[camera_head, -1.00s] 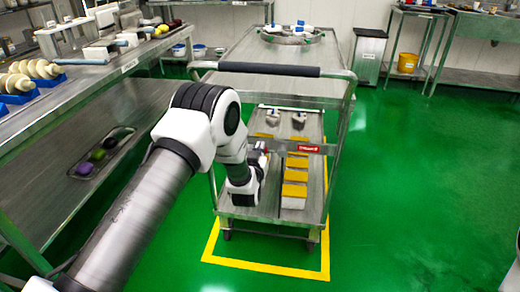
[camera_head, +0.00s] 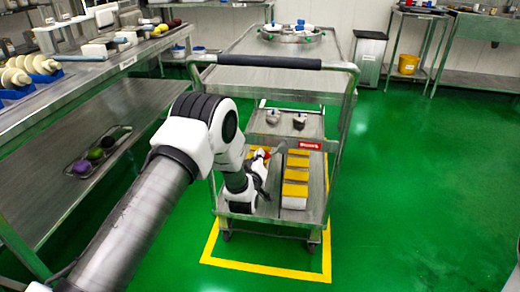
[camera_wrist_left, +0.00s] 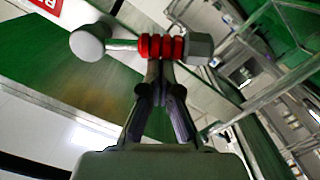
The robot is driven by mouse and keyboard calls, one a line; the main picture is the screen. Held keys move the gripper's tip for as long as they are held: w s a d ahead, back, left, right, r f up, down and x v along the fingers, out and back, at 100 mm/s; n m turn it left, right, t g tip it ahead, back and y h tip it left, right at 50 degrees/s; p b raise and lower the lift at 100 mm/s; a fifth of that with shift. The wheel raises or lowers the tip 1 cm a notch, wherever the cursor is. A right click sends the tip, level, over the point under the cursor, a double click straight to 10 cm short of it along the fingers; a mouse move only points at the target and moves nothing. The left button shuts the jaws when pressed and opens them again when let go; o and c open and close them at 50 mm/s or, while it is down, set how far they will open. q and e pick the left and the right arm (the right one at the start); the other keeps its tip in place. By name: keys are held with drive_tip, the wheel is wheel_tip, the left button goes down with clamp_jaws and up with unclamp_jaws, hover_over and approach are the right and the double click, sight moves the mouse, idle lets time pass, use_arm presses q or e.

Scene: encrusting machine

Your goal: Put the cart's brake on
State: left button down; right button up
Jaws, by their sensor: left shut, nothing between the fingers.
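The steel cart (camera_head: 340,105) stands inside a yellow floor outline, its push handle (camera_head: 258,62) nearest me. A red label (camera_head: 310,145) shows at its lower right. My left gripper (camera_head: 262,163) is low inside the cart's near end, partly hidden by my own arm. In the left wrist view, a lever-like part has a pale round knob (camera_wrist_left: 88,43), red rings (camera_wrist_left: 160,46) and a grey hex end (camera_wrist_left: 199,48). My left gripper (camera_wrist_left: 160,78) is shut and empty, its tips at or just below the red rings; I cannot tell whether they touch. My right gripper is not in view.
A round tray (camera_head: 291,35) stands on top. A steel bench (camera_head: 60,100) is close on the left. Green floor (camera_head: 420,180) is open on the right.

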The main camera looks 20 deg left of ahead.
use_arm(q)
drive_tip(key=w+d+f+n+b, duration=0.1)
drive_tip(key=d+f+n+b, duration=0.3)
drive_tip(key=n, duration=0.5)
drive_tip(key=shift+w+d+f+n+t, duration=0.15)
drive_tip(key=shift+d+f+n+t, duration=0.2)
drive_tip(key=shift+f, duration=0.3)
idle(0.4)
